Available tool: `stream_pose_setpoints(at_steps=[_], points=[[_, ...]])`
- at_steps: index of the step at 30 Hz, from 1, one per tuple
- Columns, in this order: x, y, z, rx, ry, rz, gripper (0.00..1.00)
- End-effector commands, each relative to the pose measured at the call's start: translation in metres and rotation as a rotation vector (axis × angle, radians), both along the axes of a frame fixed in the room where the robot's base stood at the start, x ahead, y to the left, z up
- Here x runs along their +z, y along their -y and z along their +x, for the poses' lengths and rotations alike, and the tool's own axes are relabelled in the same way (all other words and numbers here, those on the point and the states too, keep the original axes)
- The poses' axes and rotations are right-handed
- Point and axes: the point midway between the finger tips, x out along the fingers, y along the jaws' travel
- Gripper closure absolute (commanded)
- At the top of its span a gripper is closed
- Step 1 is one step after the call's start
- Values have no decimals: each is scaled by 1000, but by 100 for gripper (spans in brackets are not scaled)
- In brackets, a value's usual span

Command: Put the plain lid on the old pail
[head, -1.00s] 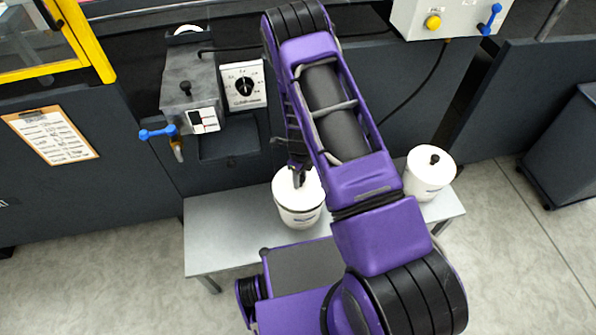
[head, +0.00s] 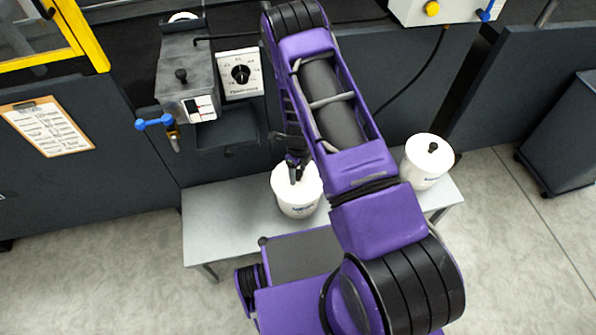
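A white pail (head: 298,207) with a blue mark on its side stands upright on the grey bench, left of my forearm. A white lid (head: 310,184) covers its top and looks level on the rim. My gripper (head: 296,178) points down at the middle of this lid, and its dark fingers hide any knob there. I cannot tell whether the fingers are closed on it. A second white pail (head: 423,176) stands to the right of my arm, topped by a white lid with a black knob (head: 433,147).
The grey bench (head: 225,225) has free room at its left end. Behind it are a grey tank (head: 185,80) with a blue-handled valve (head: 154,123), a dial box (head: 240,75) and a dark machine wall. A dark cabinet (head: 565,135) stands at the right.

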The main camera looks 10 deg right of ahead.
Motion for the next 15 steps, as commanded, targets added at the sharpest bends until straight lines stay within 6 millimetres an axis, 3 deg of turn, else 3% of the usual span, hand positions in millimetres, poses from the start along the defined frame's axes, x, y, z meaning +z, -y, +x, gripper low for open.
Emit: stream_pose_setpoints(at_steps=[10, 15], points=[[2, 0, 0, 0, 0, 0, 24], [21, 0, 1, 0, 2, -1, 24]])
